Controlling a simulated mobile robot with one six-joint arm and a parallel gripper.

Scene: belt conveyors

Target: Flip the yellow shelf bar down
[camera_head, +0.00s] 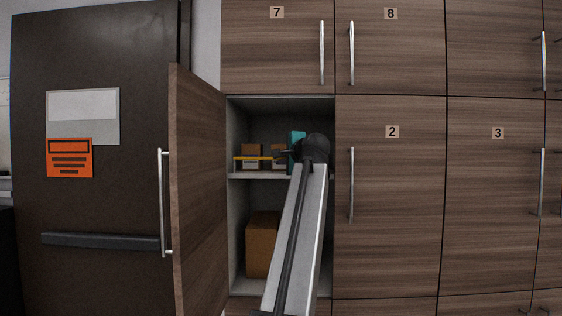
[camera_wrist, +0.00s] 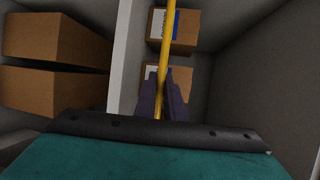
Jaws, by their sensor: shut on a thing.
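The yellow shelf bar (camera_head: 252,158) runs level across the front of the upper shelf in the open cabinet, before small cardboard boxes. In the wrist view the yellow bar (camera_wrist: 171,35) runs from the top edge down between my fingers. My gripper (camera_head: 282,154) reaches into the cabinet from the right, its dark fingers at the bar's right part. In the wrist view my gripper (camera_wrist: 161,100) is shut on the bar. The bar's right end is hidden by my gripper and arm.
The open cabinet door (camera_head: 198,190) stands at the left of the opening. Shut door 2 (camera_head: 390,200) lies close on the right. The shelf board (camera_head: 262,176) runs just under the bar. A large cardboard box (camera_head: 262,243) stands in the compartment below.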

